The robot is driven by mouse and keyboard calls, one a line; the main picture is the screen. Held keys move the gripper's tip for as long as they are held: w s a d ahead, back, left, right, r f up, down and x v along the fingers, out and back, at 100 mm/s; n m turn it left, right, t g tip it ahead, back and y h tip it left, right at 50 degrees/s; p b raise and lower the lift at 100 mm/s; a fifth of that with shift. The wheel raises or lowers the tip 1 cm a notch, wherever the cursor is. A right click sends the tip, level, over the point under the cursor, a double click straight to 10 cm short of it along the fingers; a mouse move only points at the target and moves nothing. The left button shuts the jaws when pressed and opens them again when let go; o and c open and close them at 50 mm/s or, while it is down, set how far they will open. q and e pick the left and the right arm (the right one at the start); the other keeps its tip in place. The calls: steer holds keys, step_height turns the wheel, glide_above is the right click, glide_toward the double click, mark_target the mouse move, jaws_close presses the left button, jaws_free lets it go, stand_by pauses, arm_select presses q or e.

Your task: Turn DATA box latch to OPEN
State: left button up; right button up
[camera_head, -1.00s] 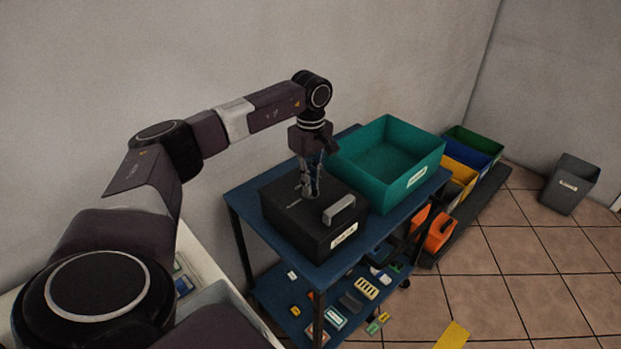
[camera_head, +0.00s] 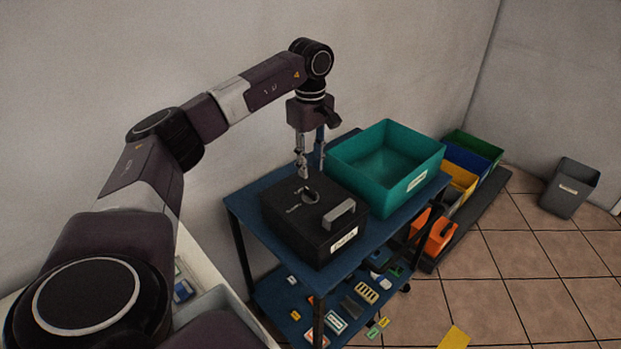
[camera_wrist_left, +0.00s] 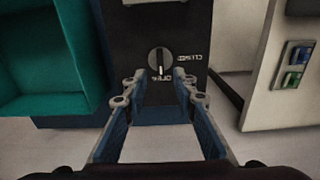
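The black box (camera_head: 290,229) with a grey handle (camera_head: 339,213) and a white front label stands on the blue cart. Its round latch knob (camera_head: 310,195) is on the top, with small white lettering beside it. In the left wrist view the knob (camera_wrist_left: 160,62) has a pale pointer line that points down the picture at the lettering that seems to read OPEN; the other lettering, seemingly CLOSED, is to the right. My left gripper (camera_head: 312,174) points down above the knob, apart from it. In the wrist view its fingers (camera_wrist_left: 160,92) are spread and empty.
A teal bin (camera_head: 385,160) stands beside the box on the cart (camera_head: 240,207). Small coloured parts lie on the lower shelf. Green, blue and yellow bins stand behind, and a grey bin (camera_head: 570,188) is on the floor.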

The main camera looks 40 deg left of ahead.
arm_select(q)
steer(key=shift+r, duration=2.15)
